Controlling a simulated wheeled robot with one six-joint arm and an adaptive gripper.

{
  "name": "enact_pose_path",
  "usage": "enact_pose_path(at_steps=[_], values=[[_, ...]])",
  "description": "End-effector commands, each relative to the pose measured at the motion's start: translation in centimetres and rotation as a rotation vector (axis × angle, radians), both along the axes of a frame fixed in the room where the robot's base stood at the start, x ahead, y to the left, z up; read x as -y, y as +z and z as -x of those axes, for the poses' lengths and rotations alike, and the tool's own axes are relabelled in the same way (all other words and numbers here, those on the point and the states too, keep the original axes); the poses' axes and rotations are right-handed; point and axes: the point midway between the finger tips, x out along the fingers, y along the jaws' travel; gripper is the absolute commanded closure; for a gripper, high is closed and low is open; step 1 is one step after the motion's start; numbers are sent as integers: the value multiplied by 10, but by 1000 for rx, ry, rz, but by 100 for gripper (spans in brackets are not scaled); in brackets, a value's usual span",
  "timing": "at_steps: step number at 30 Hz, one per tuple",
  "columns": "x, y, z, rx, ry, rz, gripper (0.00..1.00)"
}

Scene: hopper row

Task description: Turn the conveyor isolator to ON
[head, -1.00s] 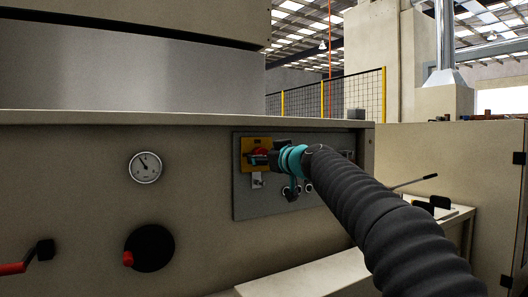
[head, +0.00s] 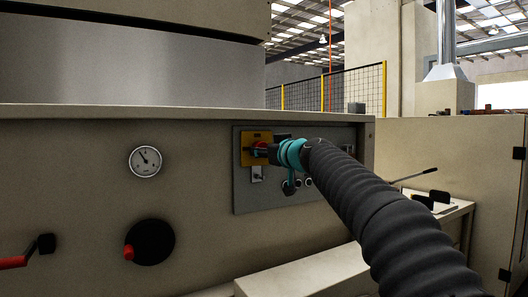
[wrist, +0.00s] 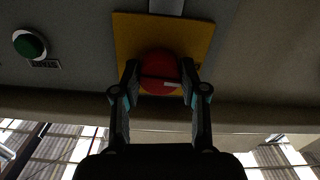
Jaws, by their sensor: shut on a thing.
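The conveyor isolator is a red rotary knob (wrist: 160,72) on a yellow plate (wrist: 203,38) in the wrist view. In the head view the yellow plate (head: 247,140) sits at the upper left of a grey control panel (head: 241,195), and the knob is mostly hidden behind my gripper. My gripper (wrist: 159,84) is shut on the red knob, one finger on each side of it. A pale mark runs across the knob's lower part, roughly level in the wrist view. I cannot read any position labels.
A green button (wrist: 29,45) sits beside the plate in the wrist view. In the head view a round gauge (head: 145,161) and a black disc with a red knob (head: 150,244) are on the wall to the left. A red-handled lever (head: 25,257) sticks out at far left.

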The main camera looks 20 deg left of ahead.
Motion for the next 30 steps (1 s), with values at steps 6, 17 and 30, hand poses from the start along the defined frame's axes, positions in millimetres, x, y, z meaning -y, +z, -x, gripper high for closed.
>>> enact_pose_path(at_steps=[6,17,30], values=[[0,-1,0,-106,0,-90,92],[-1,0,1,-362,1,-308,92],[-1,1,1,-681,0,-579,92]])
